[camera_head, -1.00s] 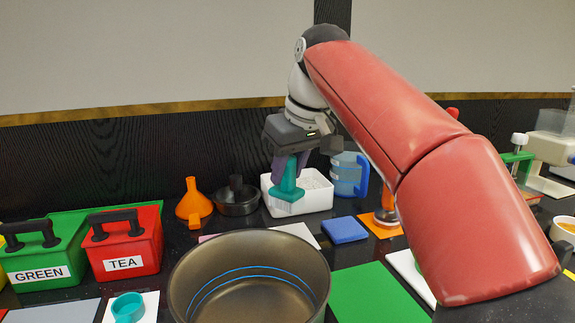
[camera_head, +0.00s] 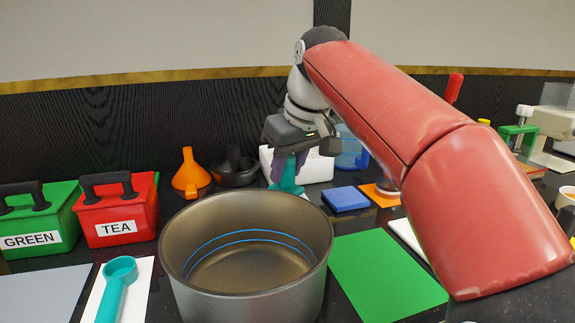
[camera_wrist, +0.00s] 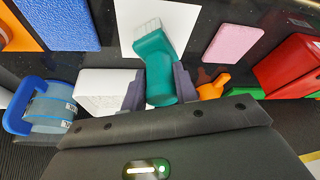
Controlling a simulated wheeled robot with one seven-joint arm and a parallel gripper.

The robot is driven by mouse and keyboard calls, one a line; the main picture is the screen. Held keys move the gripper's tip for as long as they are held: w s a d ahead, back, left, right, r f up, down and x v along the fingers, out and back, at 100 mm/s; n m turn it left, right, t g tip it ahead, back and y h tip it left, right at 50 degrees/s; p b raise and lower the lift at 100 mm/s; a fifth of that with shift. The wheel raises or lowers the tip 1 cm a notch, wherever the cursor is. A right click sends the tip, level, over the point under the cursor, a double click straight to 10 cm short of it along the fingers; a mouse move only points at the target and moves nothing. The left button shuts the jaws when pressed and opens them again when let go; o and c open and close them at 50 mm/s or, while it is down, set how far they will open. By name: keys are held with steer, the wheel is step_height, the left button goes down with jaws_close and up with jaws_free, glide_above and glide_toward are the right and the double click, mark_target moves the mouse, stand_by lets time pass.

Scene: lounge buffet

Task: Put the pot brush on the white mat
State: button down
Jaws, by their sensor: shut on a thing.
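The pot brush is teal with a white bristle end. My gripper (camera_head: 287,170) is shut on it. In the head view the brush (camera_head: 287,178) hangs behind the pot's rim, which hides its lower end. In the wrist view the brush (camera_wrist: 157,65) sits between both fingers (camera_wrist: 158,88), bristles pointing away from my gripper. A white mat (camera_wrist: 185,18) lies beyond and beneath the bristle end there; whether they touch I cannot tell. In the head view this mat is mostly hidden behind the pot.
The large pot (camera_head: 177,270) stands in front of my gripper. A white bin (camera_head: 318,166) and a blue measuring jug (camera_wrist: 45,108) are close by. A blue block (camera_head: 345,198) and a pink mat (camera_wrist: 233,42) flank the white mat. A teal scoop (camera_head: 115,285) lies on another white mat at left.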

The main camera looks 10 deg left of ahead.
steer(key=shift+f+b, duration=0.45)
steer(key=shift+f, duration=0.15)
steer(key=shift+c, duration=2.2)
jaws_free()
steer(key=shift+r, duration=0.15)
step_height(320, 180, up, 6)
steer(key=p, duration=0.6)
steer(key=shift+p, duration=0.35)
steer(key=shift+w+a+r, duration=0.1)
steer(key=shift+r, duration=3.2)
steer(key=s+d+r+b, duration=0.1)
steer(key=s+d+b, duration=0.6)
steer(key=s, duration=0.7)
steer(key=shift+d+b, duration=0.3)
steer(key=shift+d, duration=0.5)
